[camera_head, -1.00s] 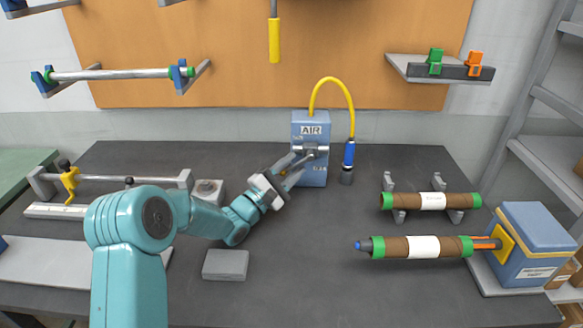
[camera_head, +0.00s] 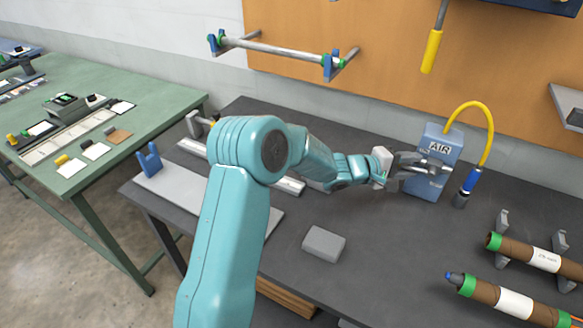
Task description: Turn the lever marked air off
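The blue box marked AIR (camera_head: 452,139) stands at the back of the dark bench, with a yellow hose looping from its top. A grey metal lever shows on the box's front, partly hidden by my gripper and hard to tell from its fingers. My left gripper (camera_head: 432,168) is at the front of the box, by the lever. Its two grey fingers look apart, with a gap between them; I cannot tell whether they touch the lever. My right gripper is not in view.
The yellow hose (camera_head: 489,136) ends in a blue nozzle (camera_head: 471,181) right of the box. A grey block (camera_head: 324,243) lies in front of my arm. Brown rolls (camera_head: 513,302) are at the right. A green table (camera_head: 150,105) stands at the left.

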